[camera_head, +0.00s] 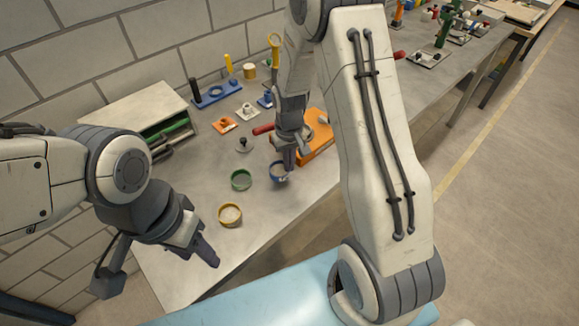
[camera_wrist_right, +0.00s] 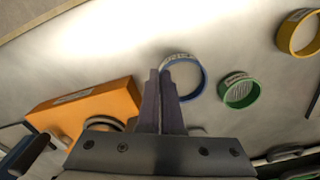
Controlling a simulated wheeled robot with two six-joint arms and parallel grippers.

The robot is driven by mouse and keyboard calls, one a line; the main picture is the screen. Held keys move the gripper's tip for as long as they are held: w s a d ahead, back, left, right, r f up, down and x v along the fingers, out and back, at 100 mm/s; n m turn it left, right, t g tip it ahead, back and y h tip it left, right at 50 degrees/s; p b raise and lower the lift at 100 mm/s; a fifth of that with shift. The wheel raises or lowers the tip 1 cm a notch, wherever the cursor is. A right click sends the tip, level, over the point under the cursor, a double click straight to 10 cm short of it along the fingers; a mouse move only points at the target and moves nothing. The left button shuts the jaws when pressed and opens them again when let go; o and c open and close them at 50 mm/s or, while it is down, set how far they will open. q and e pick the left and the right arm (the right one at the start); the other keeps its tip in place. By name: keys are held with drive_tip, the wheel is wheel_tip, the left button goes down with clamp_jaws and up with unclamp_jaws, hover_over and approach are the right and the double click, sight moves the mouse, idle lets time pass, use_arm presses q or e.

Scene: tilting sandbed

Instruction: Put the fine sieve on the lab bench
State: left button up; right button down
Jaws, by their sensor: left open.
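Three ring-shaped sieves are at the bench's near side: a blue sieve (camera_head: 275,172), a green sieve (camera_head: 241,180) and a yellow sieve (camera_head: 230,215). In the right wrist view the blue sieve (camera_wrist_right: 203,76) has a pale label whose text I cannot read surely; the green (camera_wrist_right: 240,91) and yellow (camera_wrist_right: 292,38) sieves lie to its right. My right gripper (camera_head: 288,170) is down at the blue sieve, its fingers (camera_wrist_right: 160,75) close together on the sieve's wall. The blue sieve is on or just above the lab bench (camera_head: 195,185). My left gripper (camera_head: 207,252) is open and empty, nearer than the yellow sieve.
An orange block (camera_wrist_right: 85,108) stands beside my right gripper. A pale box with green contents (camera_head: 140,110) is at the back left. A blue holder (camera_head: 216,95) with upright handles and small orange and white blocks stand behind. Bench left of the sieves is clear.

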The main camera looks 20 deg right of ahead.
wheel_tip(320, 180, down, 2)
drive_tip(key=shift+s+f, duration=0.1)
drive_tip(key=shift+f, duration=0.1)
drive_tip(key=shift+f, duration=0.1)
drive_tip(key=shift+f, duration=0.1)
drive_tip(key=c, duration=1.1)
unclamp_jaws()
